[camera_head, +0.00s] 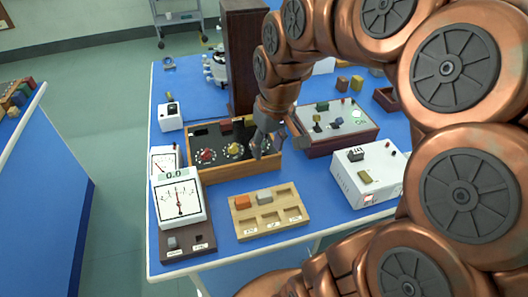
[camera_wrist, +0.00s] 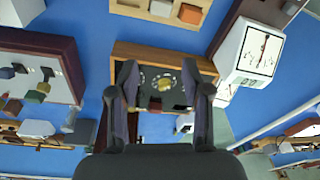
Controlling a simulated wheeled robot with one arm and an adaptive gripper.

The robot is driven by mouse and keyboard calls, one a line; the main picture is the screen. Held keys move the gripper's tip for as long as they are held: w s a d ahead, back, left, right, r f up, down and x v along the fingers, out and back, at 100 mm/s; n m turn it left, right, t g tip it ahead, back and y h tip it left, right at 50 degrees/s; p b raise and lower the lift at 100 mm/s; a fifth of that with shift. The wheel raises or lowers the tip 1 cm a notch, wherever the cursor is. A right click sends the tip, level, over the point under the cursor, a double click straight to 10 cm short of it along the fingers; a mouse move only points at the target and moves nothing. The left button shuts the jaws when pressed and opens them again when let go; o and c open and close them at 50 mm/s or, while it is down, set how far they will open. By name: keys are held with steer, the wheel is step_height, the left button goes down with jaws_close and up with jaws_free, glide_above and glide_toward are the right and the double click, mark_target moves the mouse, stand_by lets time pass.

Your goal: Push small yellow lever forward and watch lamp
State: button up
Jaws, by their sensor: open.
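A grey-topped panel box with dark red sides (camera_head: 335,141) stands right of my gripper. On it are a small yellowish lever (camera_head: 317,117) with a dark part below it, a green block-like knob (camera_head: 322,106), a blue lever and a pale green round lamp (camera_head: 358,115). I cannot tell surely whether the lamp is lit. The panel box (camera_wrist: 50,62) also shows at the left in the wrist view, its small parts blurred. My gripper (camera_head: 268,146) is open and empty above the wooden knob box (camera_head: 235,173); its fingers (camera_wrist: 160,75) show spread in the wrist view, apart from the lever.
A white box (camera_head: 345,188) with an olive switch stands at front right. A wooden tray (camera_head: 242,229) with blocks and a white meter (camera_head: 178,217) stand at front left. A tall brown column (camera_head: 244,60) rises behind the knob box. Bare blue table shows between the boxes.

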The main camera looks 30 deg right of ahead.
steer(key=shift+s+a, duration=1.05)
steer(key=shift+a, duration=0.2)
